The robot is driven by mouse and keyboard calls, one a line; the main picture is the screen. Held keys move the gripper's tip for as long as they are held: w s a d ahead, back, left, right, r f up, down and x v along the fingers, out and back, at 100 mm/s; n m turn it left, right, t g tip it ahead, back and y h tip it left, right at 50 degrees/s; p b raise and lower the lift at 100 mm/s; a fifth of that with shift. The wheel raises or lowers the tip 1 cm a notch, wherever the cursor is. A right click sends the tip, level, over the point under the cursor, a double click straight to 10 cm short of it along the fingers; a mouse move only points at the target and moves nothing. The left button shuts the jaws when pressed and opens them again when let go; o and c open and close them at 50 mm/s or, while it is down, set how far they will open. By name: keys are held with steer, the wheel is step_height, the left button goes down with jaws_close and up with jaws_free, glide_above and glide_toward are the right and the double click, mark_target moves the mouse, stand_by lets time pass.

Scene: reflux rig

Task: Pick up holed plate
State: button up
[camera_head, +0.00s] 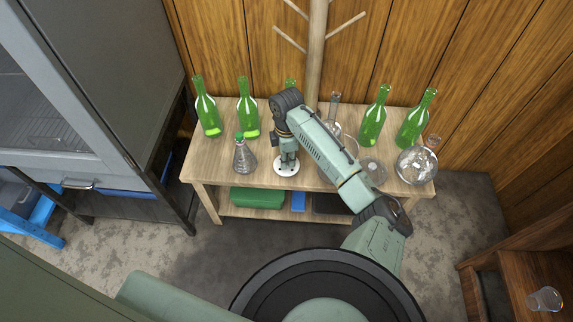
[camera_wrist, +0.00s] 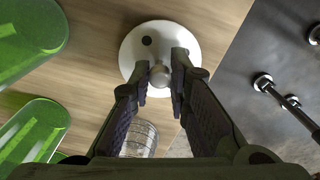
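The holed plate (camera_head: 286,171) is a white disc lying on the wooden table near its front edge, under my gripper (camera_head: 288,161). In the wrist view the plate (camera_wrist: 135,57) shows a dark round hole and a metal knob (camera_wrist: 159,76) standing near its middle. My gripper (camera_wrist: 161,72) is open, with one finger on each side of the knob. A gap shows between the left finger and the knob; whether the right finger touches it I cannot tell. The fingers hide part of the plate.
A round flask (camera_head: 416,166) and other glassware stand to the right. Several green bottles (camera_head: 207,112) line the back. A grey cabinet (camera_head: 85,60) stands at left.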

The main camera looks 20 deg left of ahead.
jaws_close()
steer(key=shift+r, duration=0.45)
steer(key=shift+s+d+r+b, duration=0.1)
steer(key=shift+s+r+b, duration=0.2)
steer(key=shift+r, duration=0.35)
steer(key=shift+s+r+b, duration=0.25)
steer(key=shift+r+b, duration=0.05)
steer(key=shift+r, duration=0.3)
steer(key=s+d+r+b, duration=0.1)
steer(key=s+d, duration=0.3)
steer(key=s, duration=1)
steer(key=shift+s+r, duration=0.15)
steer(key=shift+r, duration=0.15)
steer(key=shift+d, duration=0.1)
step_height(320, 180, up, 4)
steer(key=p, duration=0.3)
